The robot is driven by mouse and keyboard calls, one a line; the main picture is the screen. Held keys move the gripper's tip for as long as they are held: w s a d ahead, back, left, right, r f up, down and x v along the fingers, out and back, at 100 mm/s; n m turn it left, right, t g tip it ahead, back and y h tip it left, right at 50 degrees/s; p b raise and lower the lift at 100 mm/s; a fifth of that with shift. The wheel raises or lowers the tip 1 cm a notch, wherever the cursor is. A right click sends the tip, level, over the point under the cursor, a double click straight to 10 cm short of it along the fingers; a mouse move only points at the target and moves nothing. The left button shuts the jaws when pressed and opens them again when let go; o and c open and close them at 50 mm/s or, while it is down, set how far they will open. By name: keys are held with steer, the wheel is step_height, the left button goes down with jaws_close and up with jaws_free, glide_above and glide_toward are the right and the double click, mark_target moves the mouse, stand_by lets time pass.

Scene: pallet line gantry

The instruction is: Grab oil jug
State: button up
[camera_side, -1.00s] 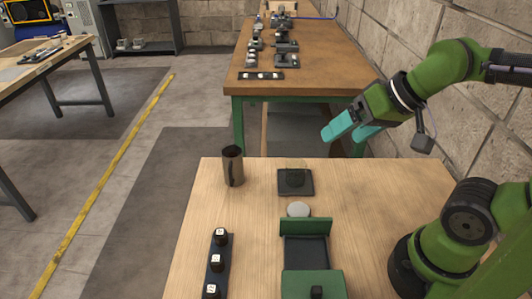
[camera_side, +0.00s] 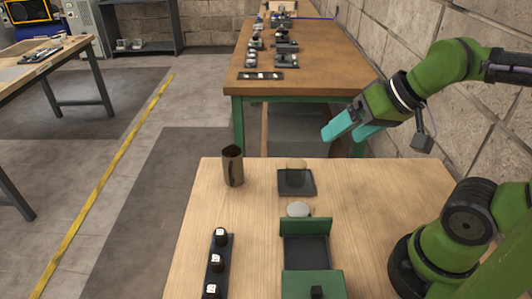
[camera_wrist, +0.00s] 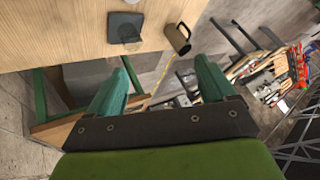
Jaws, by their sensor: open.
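The oil jug is most likely the dark grey-brown cylindrical vessel (camera_side: 232,168) with a side handle, standing upright near the back left of the light wooden table. It also shows in the wrist view (camera_wrist: 177,38), beyond my fingers. My gripper (camera_side: 352,131) has two teal fingers and hangs open and empty above the table's back edge, to the right of the jug and apart from it. In the wrist view my gripper (camera_wrist: 164,84) has its fingers spread wide with nothing between them.
A dark square plate (camera_side: 296,188) with a faint see-through piece on it lies right of the jug. Another wooden table (camera_side: 300,60) stands behind.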

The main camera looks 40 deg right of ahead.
steer(key=shift+o, duration=0.3)
steer(key=w+d+f+n+g+h, duration=0.3)
steer(key=d+f+n+g+h, duration=0.25)
steer(key=f+n, duration=0.3)
steer(key=n+t+h, duration=0.4)
steer(key=n+t, duration=1.1)
steer(key=n, duration=1.1)
glide_above(236, 174)
steer(key=d+v, duration=0.1)
steer(key=v, duration=0.4)
step_height(236, 174, down, 6)
steer(key=shift+n+y, duration=0.35)
steer(key=shift+n, duration=0.2)
steer(key=f, duration=0.5)
steer(key=a+f, duration=0.1)
steer(key=f, duration=0.2)
steer(key=shift+s+f, duration=0.1)
steer(key=shift+s, duration=0.2)
steer(key=shift+x, duration=3.75)
